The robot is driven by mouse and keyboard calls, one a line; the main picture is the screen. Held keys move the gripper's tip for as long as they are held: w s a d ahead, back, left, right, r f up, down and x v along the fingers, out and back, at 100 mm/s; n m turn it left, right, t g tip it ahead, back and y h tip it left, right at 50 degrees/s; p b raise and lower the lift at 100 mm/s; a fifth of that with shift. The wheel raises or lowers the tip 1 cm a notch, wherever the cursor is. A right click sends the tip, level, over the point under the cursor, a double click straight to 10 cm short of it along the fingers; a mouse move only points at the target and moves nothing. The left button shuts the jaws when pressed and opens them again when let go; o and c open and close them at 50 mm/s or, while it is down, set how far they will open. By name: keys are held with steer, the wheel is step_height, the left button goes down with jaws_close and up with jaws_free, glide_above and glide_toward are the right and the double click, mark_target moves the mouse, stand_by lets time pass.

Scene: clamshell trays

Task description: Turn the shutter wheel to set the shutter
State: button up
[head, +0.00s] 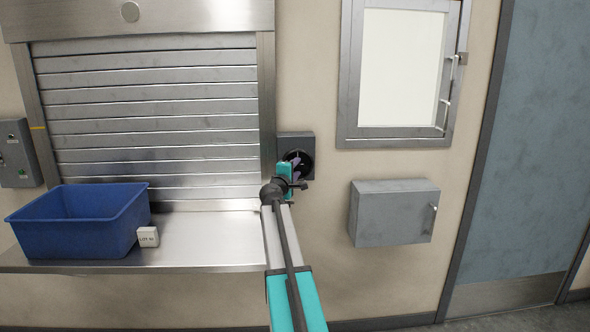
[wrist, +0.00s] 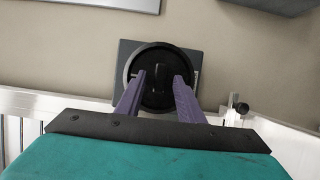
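The shutter wheel (wrist: 158,58) is a black round wheel on a dark grey square wall plate (wrist: 127,52). In the head view the wheel (head: 307,162) sits right of the shutter frame, partly hidden by my arm. The shutter (head: 155,110) has grey metal slats and hangs down to about the counter; a blue bin hides part of its lower edge. My gripper (wrist: 160,77) faces the wheel, its two purple fingers apart over the wheel's face. A dark bar or hub shows between them with gaps on both sides. I cannot tell whether the fingertips touch the wheel.
A blue bin (head: 115,228) and a small white labelled block (head: 148,237) stand on the metal counter (head: 205,240). A grey wall box (head: 392,212) and framed window (head: 348,75) are right of the wheel. A grey control panel (head: 17,152) is far left.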

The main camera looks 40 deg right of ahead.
jaws_close()
steer(key=shift+r+m, duration=0.1)
steer(key=shift+m, duration=0.3)
steer(key=m, duration=0.1)
steer(key=m+y, duration=0.1)
steer(key=m, duration=0.1)
steer(key=m+y+p, duration=0.1)
steer(key=shift+d+r+m, duration=0.1)
steer(key=shift+r+m, duration=0.2)
steer(key=m+y, duration=0.1)
steer(key=m, duration=0.1)
steer(key=m+y, duration=0.1)
steer(key=shift+s+d+r+m+t+y, duration=0.1)
steer(key=shift+s+r+m+t+y, duration=0.05)
steer(key=shift+m+t+y, duration=0.2)
stand_by(0.5)
jaws_free()
